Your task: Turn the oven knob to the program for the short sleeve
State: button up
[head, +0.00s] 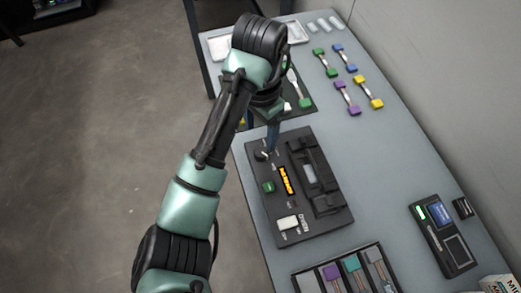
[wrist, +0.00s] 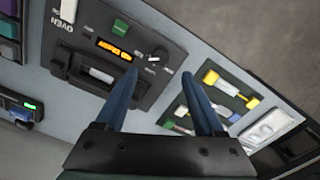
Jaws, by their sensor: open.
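The oven (head: 320,222) is a dark flat unit on the grey bench, with an orange-lit display (head: 287,180) whose text is too small to read. Its round black knob (head: 263,155) sits at the oven's far left corner and has a pale mark. In the wrist view the knob (wrist: 158,57) shows ahead of and between my fingertips, with small markings around it that I cannot read. My gripper (wrist: 158,76) is open, its two blue fingers apart with nothing between them. In the head view its fingers point down close to the knob; I cannot tell whether they touch it.
The oven also has a green button (head: 268,186) and a white switch (head: 288,222). A dark mat (head: 299,118) with connector pieces lies beyond it. A slotted tray (head: 312,284) stands at the near side, and a black device (head: 442,235) at the right.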

aim_at(261, 152)
notch_tip(261, 152, down, 9)
jog(key=shift+w+r+b, duration=0.15)
jog(key=shift+r+b, duration=0.05)
jog(key=shift+b, duration=0.7)
jog(key=shift+d, duration=0.1)
grip_shut()
